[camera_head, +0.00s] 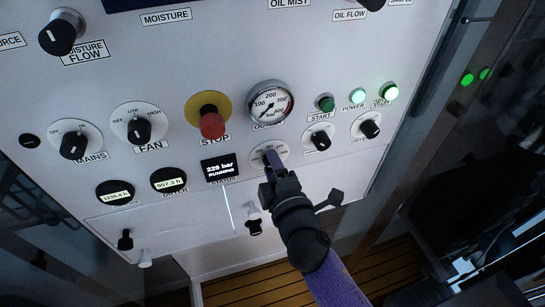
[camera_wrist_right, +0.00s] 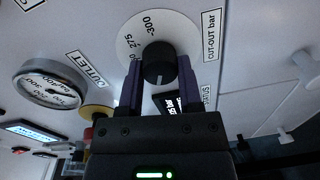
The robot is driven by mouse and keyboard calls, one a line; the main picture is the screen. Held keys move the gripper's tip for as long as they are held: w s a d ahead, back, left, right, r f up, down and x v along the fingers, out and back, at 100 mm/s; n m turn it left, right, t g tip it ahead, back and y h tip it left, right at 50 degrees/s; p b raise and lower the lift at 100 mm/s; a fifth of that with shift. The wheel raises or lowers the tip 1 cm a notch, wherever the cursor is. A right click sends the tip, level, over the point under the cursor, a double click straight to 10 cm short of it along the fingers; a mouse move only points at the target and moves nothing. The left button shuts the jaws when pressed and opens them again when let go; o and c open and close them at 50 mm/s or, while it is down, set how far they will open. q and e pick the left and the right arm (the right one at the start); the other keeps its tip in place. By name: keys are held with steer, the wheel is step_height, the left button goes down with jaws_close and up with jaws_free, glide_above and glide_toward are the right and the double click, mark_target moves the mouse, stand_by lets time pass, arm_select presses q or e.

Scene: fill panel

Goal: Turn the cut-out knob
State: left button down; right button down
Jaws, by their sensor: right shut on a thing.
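The cut-out knob (camera_wrist_right: 159,62) is a black knob on a round white dial marked 300 and 275, with a "CUT-OUT bar" label beside it in the right wrist view. My right gripper (camera_wrist_right: 160,85) has its two purple fingers on either side of the knob, shut on it. In the head view my right gripper (camera_head: 271,160) reaches up from below to the knob's white dial (camera_head: 283,149) and hides the knob itself. My left gripper is not in view.
The gauge (camera_head: 270,101) sits just above the dial, and the red stop button (camera_head: 212,125) is up to the left. A display (camera_head: 219,168) reading 225 bar, running, is at the left. Another knob (camera_head: 320,140) is close on the right. A lever (camera_head: 330,201) sticks out below.

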steer(key=shift+w+r+n+p, duration=0.1)
steer(key=shift+n+p, duration=0.2)
steer(key=shift+n, duration=1.8)
steer(key=shift+c, duration=1.4)
jaws_free()
steer(key=shift+d, duration=0.1)
steer(key=b+v, duration=0.1)
steer(key=v, duration=0.8)
steer(key=shift+s, duration=0.35)
